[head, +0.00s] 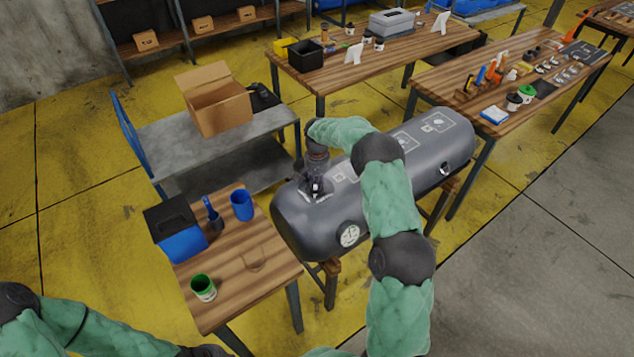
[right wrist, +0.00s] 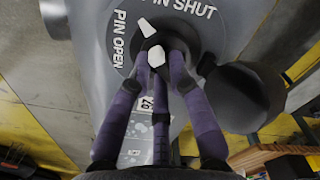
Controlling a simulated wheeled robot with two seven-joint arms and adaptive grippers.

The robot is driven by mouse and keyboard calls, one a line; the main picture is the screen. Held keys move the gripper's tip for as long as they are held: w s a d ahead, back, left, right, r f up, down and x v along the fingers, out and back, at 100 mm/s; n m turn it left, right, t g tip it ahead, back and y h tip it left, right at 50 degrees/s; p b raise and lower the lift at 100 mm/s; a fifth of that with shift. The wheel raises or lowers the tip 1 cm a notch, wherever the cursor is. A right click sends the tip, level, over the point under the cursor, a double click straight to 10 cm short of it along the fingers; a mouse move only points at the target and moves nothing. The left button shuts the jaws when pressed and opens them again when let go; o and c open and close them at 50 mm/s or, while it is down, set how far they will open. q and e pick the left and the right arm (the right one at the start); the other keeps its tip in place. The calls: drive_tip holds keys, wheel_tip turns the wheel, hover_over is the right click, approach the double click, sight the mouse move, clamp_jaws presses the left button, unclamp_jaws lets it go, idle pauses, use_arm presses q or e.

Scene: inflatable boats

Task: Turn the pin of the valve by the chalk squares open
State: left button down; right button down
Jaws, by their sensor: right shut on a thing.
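The grey inflatable tube (head: 290,215) lies on a wooden stand. My right gripper (head: 316,190) points down at a valve on the tube's near left end. In the right wrist view my right gripper (right wrist: 162,78) is shut on the valve's white pin (right wrist: 156,56), inside a dark round seat. A grey ring (right wrist: 122,18) around it reads PIN OPEN at left and PIN SHUT at top. A white pointer mark (right wrist: 147,28) lies between these words. A dark round cap (right wrist: 245,97) is beside the valve. Pale marks and a number label (right wrist: 147,103) show below, partly behind the fingers. My left gripper is out of view.
More white-outlined valve patches (head: 437,122) are along the tube, and a round gauge (head: 349,235) is on its near end. A small wooden table (head: 235,290) with a blue cup (head: 242,205) and a green can (head: 203,288) stands close at left. A grey cart (head: 165,135) is behind.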

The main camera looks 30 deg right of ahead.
drive_tip(key=n, duration=0.4)
drive_tip(key=shift+d+n, duration=0.1)
drive_tip(key=shift+n, duration=0.2)
drive_tip(key=shift+w+n, duration=0.15)
drive_tip(key=shift+n, duration=1.75)
drive_tip(key=shift+d+n, duration=0.1)
drive_tip(key=shift+n, duration=0.2)
drive_tip(key=c, duration=1.1)
unclamp_jaws()
drive_tip(key=shift+c, duration=0.2)
wheel_tip(320, 180, up, 12)
drive_tip(key=shift+f, duration=0.1)
